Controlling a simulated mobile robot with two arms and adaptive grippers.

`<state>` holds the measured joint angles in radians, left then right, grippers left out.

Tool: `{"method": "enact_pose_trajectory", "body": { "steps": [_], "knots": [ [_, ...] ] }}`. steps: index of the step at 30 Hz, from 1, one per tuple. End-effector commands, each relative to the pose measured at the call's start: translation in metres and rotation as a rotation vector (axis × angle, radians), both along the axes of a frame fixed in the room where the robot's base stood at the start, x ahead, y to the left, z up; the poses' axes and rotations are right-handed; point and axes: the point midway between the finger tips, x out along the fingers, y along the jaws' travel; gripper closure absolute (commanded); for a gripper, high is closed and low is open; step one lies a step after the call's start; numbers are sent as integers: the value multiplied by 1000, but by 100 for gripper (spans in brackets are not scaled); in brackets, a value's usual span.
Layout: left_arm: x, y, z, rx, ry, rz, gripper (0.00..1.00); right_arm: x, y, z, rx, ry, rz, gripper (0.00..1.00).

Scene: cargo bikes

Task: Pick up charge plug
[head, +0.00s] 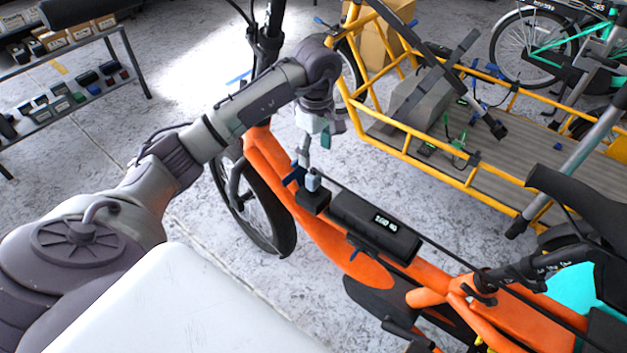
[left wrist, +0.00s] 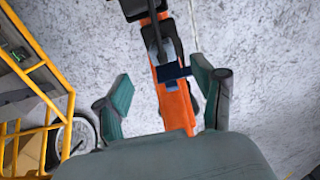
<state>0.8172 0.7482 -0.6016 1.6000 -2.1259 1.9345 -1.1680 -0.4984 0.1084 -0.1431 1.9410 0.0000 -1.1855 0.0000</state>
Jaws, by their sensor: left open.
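What looks like the charge plug is a small blue-grey block (head: 313,181) standing on a black block on the orange bike frame, beside the black battery. A dark blue clip-like part (head: 293,175) sits next to it. My left gripper (head: 315,148) is open and empty, pointing down just above the plug. In the left wrist view, the two fingers of my left gripper (left wrist: 163,92) are spread wide, with the orange frame between them. The plug (left wrist: 168,50) and the dark blue part (left wrist: 174,73) show between and beyond the fingers. My right gripper is not in view.
The black battery (head: 375,225) lies along the orange frame (head: 350,263). A yellow cargo bike (head: 480,185) carrying parts stands at the upper right. A shelf (head: 75,105) with small items is at the upper left. Grey floor between them is open.

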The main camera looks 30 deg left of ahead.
Motion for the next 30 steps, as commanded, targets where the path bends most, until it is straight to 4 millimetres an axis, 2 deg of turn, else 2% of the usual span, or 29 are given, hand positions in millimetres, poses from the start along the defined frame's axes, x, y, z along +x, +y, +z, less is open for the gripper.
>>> {"method": "enact_pose_trajectory", "body": {
  "steps": [1,3,6,11,21,30],
  "knots": [
    [-1,-1,-14,-2,4,0,31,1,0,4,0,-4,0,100],
    [-1,-1,-26,-3,3,1,31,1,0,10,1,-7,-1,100],
    [-1,-1,-39,-3,1,1,31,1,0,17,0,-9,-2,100],
    [0,-1,-48,-4,-1,1,31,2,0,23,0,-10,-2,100],
    [-4,3,-94,-5,0,1,31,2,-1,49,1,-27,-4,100],
    [-3,3,-99,-3,-3,0,31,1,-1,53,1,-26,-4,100]
  ]
}}
